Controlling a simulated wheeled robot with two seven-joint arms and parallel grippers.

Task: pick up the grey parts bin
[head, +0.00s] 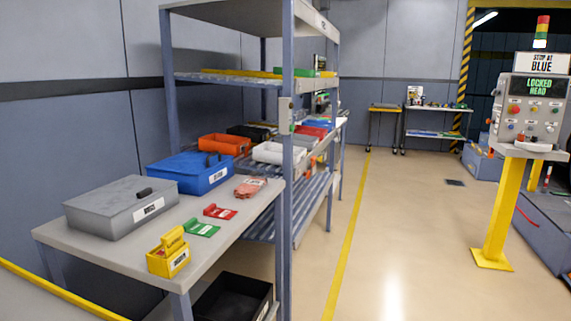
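Open parts bins stand on the middle shelf of the blue-grey rack. A pale, whitish-grey bin (280,153) sits near the shelf's front edge, partly behind the rack post. A darker grey bin (305,141) shows just right of that post, partly hidden by it. I cannot tell for sure which of the two is the grey parts bin. Neither of my grippers is in view.
An orange bin (224,144), a black bin (248,132) and a red bin (311,132) share the shelf. A grey bench (225,228) in front carries a grey case (118,206), a blue case (190,173) and small items. The floor (400,225) right of the rack is clear.

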